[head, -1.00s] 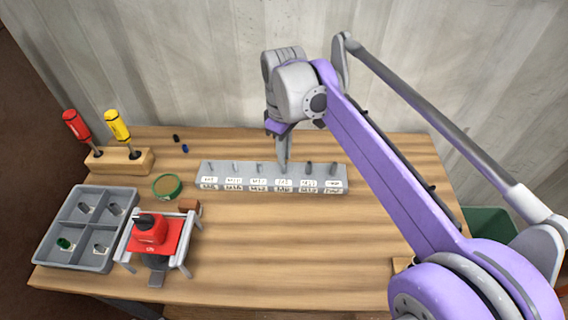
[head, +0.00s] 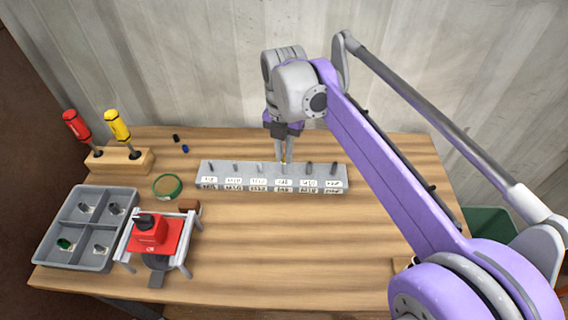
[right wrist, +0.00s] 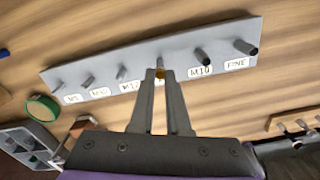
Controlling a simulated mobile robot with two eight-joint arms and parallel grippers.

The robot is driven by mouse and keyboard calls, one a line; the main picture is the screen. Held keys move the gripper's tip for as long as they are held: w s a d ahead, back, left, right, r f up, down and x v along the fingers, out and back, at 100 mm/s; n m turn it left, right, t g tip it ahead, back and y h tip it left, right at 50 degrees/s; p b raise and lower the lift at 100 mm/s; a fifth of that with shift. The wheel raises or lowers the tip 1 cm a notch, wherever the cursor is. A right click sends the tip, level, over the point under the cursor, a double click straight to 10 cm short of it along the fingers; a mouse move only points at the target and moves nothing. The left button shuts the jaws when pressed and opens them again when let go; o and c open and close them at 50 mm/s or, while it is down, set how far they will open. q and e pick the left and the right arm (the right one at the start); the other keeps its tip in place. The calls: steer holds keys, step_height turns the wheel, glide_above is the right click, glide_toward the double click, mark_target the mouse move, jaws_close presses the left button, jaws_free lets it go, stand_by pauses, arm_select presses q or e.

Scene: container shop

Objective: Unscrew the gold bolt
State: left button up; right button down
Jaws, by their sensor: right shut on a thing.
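A grey block (head: 222,181) with a row of upright posts and white labels stands near the back of the wooden table. My left gripper is not in view.
A grey divided tray (head: 49,246), a red device on a metal stand (head: 150,233) and a green-rimmed round dish (head: 167,187) stand at the left. A wooden holder (head: 122,161) has red and yellow screwdrivers. The table's front middle is clear.

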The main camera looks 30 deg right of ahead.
steer(key=n, duration=0.4)
steer(key=c, duration=0.8)
jaws_free()
steer(key=shift+c, duration=1.3)
